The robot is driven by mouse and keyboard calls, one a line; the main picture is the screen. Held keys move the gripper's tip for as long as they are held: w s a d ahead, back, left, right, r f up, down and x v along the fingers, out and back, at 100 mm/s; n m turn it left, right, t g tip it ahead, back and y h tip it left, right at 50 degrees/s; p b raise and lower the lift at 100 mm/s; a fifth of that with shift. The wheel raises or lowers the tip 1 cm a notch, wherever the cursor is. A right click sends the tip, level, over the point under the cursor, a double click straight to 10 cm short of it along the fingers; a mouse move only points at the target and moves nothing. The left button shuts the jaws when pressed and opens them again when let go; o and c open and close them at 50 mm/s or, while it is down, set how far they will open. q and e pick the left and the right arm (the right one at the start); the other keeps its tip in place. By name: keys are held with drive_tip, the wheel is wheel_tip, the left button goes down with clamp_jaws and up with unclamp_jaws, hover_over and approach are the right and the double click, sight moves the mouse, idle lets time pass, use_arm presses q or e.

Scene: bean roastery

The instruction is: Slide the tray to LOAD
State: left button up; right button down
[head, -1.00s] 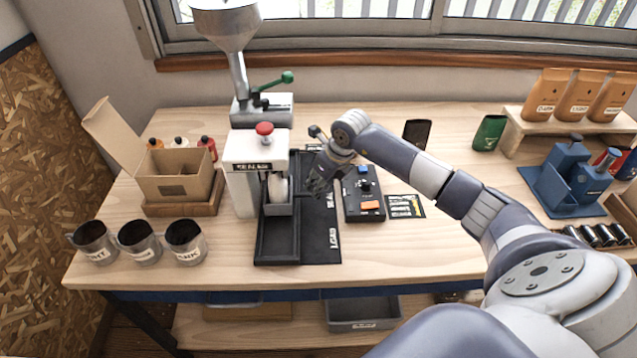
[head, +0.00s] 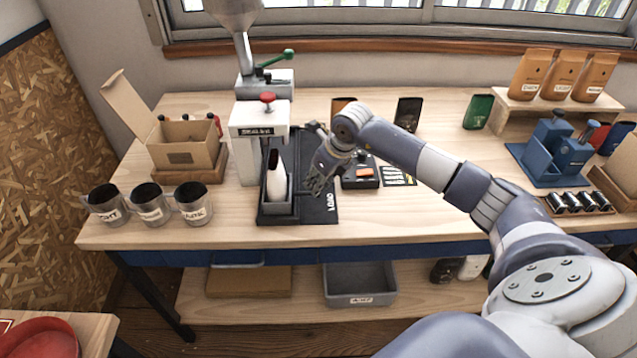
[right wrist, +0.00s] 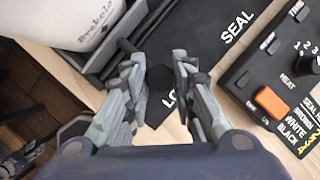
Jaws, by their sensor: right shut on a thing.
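The small dark grey tray (head: 278,209) sits at the front end of the black sealer base (head: 318,216), beside the LOAD lettering (head: 331,202). A white bag (head: 277,180) stands in it. The tray is in front of the white sealer (head: 258,118) with the red knob, clear of its head. My right gripper (head: 318,186) is just right of the tray. My left gripper is out of view.
A control box (head: 360,172) with an orange switch is right of the gripper. Three metal cups (head: 147,205) and an open cardboard box (head: 186,146) stand to the left. A grinder with a green-handled lever (head: 265,84) is behind. The table front at centre right is clear.

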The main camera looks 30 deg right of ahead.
drive_tip(key=shift+s+a, duration=0.1)
drive_tip(key=shift+a, duration=0.05)
drive_tip(key=c, duration=1.3)
unclamp_jaws()
drive_tip(key=shift+s, duration=0.1)
drive_tip(key=shift+c, duration=0.2)
drive_tip(key=shift+s+r, duration=0.1)
drive_tip(key=v, duration=1.2)
